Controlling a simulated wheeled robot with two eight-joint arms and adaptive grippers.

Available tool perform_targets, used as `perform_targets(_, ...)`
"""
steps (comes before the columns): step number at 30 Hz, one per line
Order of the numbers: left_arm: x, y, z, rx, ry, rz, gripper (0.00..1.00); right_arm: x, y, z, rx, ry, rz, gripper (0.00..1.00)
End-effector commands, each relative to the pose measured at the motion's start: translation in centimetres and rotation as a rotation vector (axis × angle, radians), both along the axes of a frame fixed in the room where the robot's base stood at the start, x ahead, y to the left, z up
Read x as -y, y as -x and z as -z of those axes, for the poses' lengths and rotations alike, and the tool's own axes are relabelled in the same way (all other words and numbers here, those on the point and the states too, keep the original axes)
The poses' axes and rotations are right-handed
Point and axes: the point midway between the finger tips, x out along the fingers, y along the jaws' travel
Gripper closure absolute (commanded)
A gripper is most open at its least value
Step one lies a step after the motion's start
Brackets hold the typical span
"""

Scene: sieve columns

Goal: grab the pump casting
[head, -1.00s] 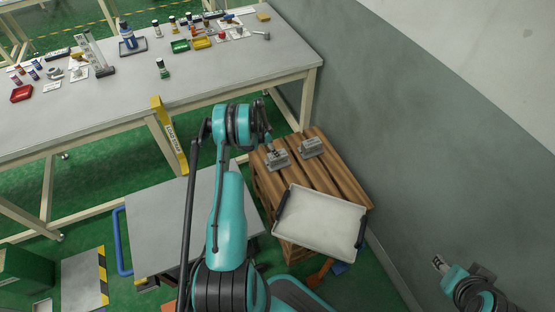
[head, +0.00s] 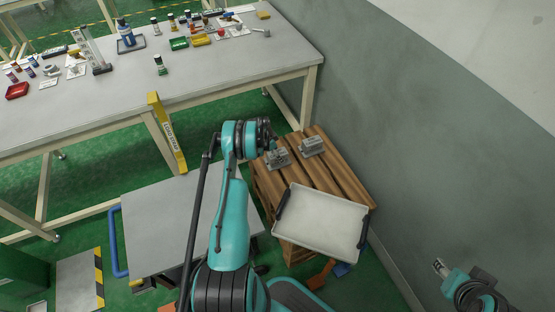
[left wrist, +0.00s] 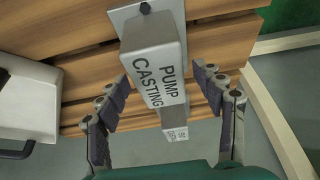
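The pump casting (left wrist: 155,75) is a grey block with dark lettering and a flat flange, lying on wooden slats in the left wrist view. My left gripper (left wrist: 167,101) is open, with a finger on each side of the block and gaps between. In the head view two grey castings lie on the wooden crate, a left one (head: 277,158) and a right one (head: 312,146). My left gripper (head: 270,146) is by the left one, partly hidden by its wrist; lettering is too small to read there. My right gripper (head: 440,267) is at the lower right, away from the crate.
A white tray with black handles (head: 320,226) lies on the near part of the wooden crate (head: 343,175). A grey cart top (head: 160,222) stands to the left. The long bench (head: 110,100) behind holds bottles and small trays. A grey wall (head: 440,130) borders the right side.

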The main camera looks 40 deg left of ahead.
Motion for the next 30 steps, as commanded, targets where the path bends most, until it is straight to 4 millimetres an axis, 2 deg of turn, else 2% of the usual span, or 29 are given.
perform_targets(1, 0.0, 0.0, 0.0, 0.0, 0.0, 0.0, 0.49, 0.0, 0.0, 0.0, 0.0, 0.0, 0.0, 0.59)
perform_targets(6, 0.0, 0.0, 0.0, 0.0, 0.0, 0.0, 0.94, 0.0, 0.0, 0.0, 0.0, 0.0, 0.0, 0.59)
perform_targets(7, 0.0, 0.0, 0.0, 0.0, 0.0, 0.0, 1.0, 0.0, 0.0, 0.0, 0.0, 0.0, 0.0, 0.59)
perform_targets(19, 0.0, 0.0, -0.8, 0.001, 0.0, 0.0, 1.0, 0.0, 0.0, -0.4, 0.0, 0.0, 0.0, 0.59)
perform_targets(23, 0.0, 0.0, -2.3, 0.001, 0.0, 0.0, 1.0, 0.0, 0.0, -1.2, 0.0, 0.0, 0.0, 0.59)
perform_targets(27, 0.0, 0.0, -4.8, 0.001, 0.0, 0.0, 1.0, 0.0, 0.0, -2.5, 0.0, 0.0, 0.0, 0.59)
perform_targets(30, 2.3, 0.0, -5.8, 0.001, 0.001, 0.004, 1.0, 0.0, 0.0, -3.3, 0.0, 0.0, 0.0, 0.59)
